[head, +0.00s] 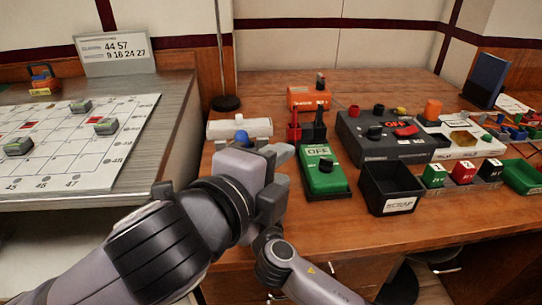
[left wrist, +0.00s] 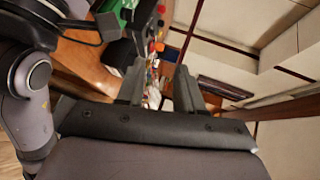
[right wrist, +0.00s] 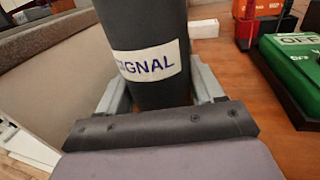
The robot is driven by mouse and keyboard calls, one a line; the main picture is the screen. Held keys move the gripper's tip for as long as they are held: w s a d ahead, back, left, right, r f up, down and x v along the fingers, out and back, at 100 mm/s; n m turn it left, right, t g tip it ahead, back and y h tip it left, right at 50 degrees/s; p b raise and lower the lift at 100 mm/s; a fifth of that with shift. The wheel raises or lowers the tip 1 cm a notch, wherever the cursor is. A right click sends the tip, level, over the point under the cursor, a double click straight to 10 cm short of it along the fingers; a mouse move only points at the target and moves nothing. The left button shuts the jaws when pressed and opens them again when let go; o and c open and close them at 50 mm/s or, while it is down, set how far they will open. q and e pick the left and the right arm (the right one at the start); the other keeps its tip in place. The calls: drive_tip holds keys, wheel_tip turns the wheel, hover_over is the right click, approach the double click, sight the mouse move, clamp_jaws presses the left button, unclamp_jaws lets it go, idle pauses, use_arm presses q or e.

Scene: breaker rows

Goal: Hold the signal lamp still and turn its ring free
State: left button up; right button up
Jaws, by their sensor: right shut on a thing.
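The signal lamp (right wrist: 140,25) is a dark upright cylinder with a white label, partly reading "GNAL", in the right wrist view. My right gripper (right wrist: 160,85) is shut on its body, one finger on each side. In the head view only a blue dome (head: 242,138), seemingly the lamp's top, shows above my left arm; the rest of the lamp and my right gripper are hidden. I cannot make out the ring. My left gripper (head: 284,171) points right across the bench, in front of the lamp. In the left wrist view its fingers (left wrist: 159,72) are apart with nothing between them.
A green OFF box (head: 322,172) stands just right of my left gripper. A black scrap bin (head: 388,172) and a dark control box (head: 365,150) stand further right. A board with grey blocks (head: 60,150) is at left.

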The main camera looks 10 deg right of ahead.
sight(262, 138)
use_arm(q)
drive_tip(key=w+a+r+n+y, duration=0.1)
drive_tip(key=w+r, duration=0.1)
drive_tip(key=w, duration=0.2)
drive_tip(key=w+a+r+n+y, duration=0.1)
drive_tip(key=w+a+r+n, duration=0.1)
drive_tip(key=w, duration=0.3)
drive_tip(key=w+a+r+n+y, duration=0.1)
drive_tip(key=w+r+n, duration=0.1)
drive_tip(key=w, duration=0.3)
drive_tip(key=shift+w+a+t, duration=0.25)
drive_tip(key=shift+a+t, duration=0.1)
drive_tip(key=shift+t, duration=0.05)
drive_tip(key=w+a+f+n+g+y, duration=0.2)
drive_tip(key=w+g, duration=0.2)
drive_tip(key=g, duration=0.3)
drive_tip(key=s+r+g, duration=0.1)
drive_tip(key=g, duration=0.1)
drive_tip(key=s+d+g, duration=0.1)
drive_tip(key=g, duration=0.1)
drive_tip(key=s+r+g+h, duration=0.1)
drive_tip(key=s+g, duration=0.1)
drive_tip(key=shift+d+r, duration=0.2)
drive_tip(key=shift+r, duration=0.15)
drive_tip(key=x, duration=1.1)
drive_tip(key=shift+w, duration=0.1)
